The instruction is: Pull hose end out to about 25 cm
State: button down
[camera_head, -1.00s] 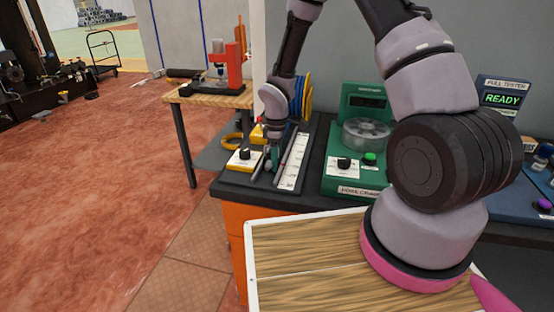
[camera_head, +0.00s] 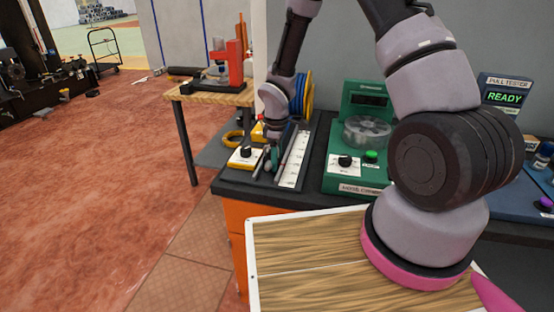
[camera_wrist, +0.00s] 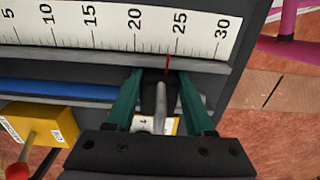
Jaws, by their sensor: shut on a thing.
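A white ruler (camera_head: 293,158) lies on the bench, with its scale large in the wrist view (camera_wrist: 110,25). The blue hose (camera_wrist: 60,90) runs along a grey channel beside it, from the left up to my gripper. My gripper (camera_wrist: 158,82) is shut on the dark hose end (camera_wrist: 149,92), between its two green fingers. The hose end sits between the 20 and 25 marks, close to 25. A thin red pointer (camera_wrist: 168,63) stands near 24 to 25. In the head view my gripper (camera_head: 270,160) is left of the ruler and partly hides the hose.
Blue and yellow hose reels (camera_head: 303,95) stand behind my gripper. A green machine (camera_head: 360,170) stands right of the ruler. The bench's front edge is close.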

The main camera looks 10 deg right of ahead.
jog(key=shift+s+a, duration=0.25)
jog(key=shift+s, duration=0.3)
jog(key=shift+c, duration=0.9)
grip_release()
jog(key=shift+r, duration=0.1)
notch_tip(320, 180, up, 10)
jog(key=shift+r, duration=0.15)
jog(key=s+d+r+m+t, duration=0.15)
jog(key=d+r+m, duration=0.25)
jog(key=r, duration=0.6)
jog(key=s+d+r+m+t, duration=0.15)
jog(key=d+r+m, duration=0.3)
jog(key=r, duration=0.45)
jog(key=s+d+r+m+t+y, duration=0.1)
jog(key=s+d+r+m+t, duration=0.1)
jog(key=s+r+m, duration=0.2)
jog(key=s+d+r+m+t+y, duration=0.1)
jog(key=s+d+r+m+t, duration=0.1)
jog(key=s+r+m, duration=0.3)
jog(key=s+d+r, duration=0.1)
jog(key=s+r, duration=0.3)
jog(key=s, duration=0.2)
jog(key=shift+s+d+r, duration=0.25)
jog(key=shift+d, duration=0.05)
